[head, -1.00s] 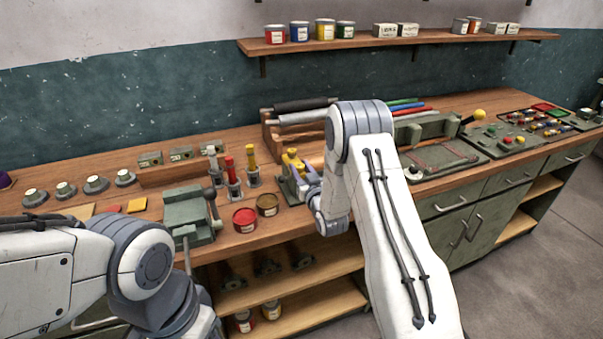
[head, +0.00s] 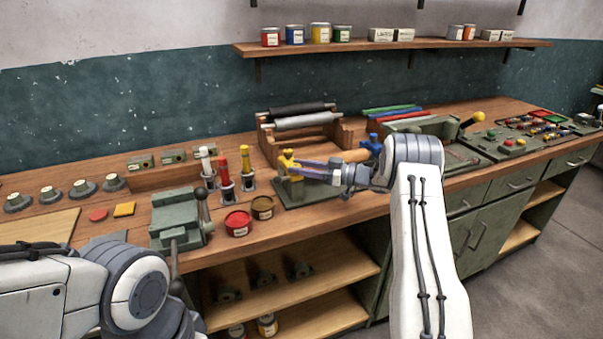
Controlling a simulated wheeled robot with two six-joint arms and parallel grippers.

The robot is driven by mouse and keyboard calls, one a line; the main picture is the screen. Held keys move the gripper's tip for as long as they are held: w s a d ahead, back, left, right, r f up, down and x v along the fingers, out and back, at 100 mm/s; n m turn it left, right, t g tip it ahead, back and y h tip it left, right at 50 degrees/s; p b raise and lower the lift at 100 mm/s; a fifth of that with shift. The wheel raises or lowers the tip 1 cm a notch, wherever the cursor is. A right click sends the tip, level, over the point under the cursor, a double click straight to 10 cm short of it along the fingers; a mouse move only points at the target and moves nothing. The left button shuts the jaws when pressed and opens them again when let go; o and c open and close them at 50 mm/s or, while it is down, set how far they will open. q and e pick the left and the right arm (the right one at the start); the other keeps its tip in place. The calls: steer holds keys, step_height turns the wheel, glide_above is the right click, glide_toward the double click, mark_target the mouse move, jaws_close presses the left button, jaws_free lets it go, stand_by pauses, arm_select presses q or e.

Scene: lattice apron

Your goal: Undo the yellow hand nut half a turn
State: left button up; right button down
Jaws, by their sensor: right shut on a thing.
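The yellow hand nut (head: 287,160) stands at the left end of a green-based fixture (head: 292,194) on the bench. My right gripper (head: 297,168) reaches in from the right and is shut on the yellow nut; the fingers partly cover its right side. A blue hand nut (head: 373,142) stands at the fixture's other end, beside my right wrist. My left arm shows at the lower left, and its gripper is out of the picture.
A rack with dark and grey rollers (head: 300,122) stands behind. Red-, yellow- and white-topped tools (head: 226,168), open red (head: 238,222) and brown (head: 262,207) tins and a green vise (head: 177,216) stand to the left.

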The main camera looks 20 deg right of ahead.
steer(key=shift+w+d+n+g+y+b, duration=0.15)
steer(key=shift+n+g+y+b, duration=0.6)
steer(key=shift+n+g, duration=0.4)
steer(key=shift+g+y, duration=0.25)
steer(key=shift+g, duration=0.3)
steer(key=shift+r+n+g, duration=0.2)
steer(key=shift+n+g, duration=0.1)
steer(key=shift+n, duration=0.05)
steer(key=shift+c, duration=2.2)
jaws_free()
steer(key=shift+f, duration=0.1)
steer(key=shift+b, duration=0.3)
steer(key=b+v, duration=0.2)
steer(key=v, duration=0.8)
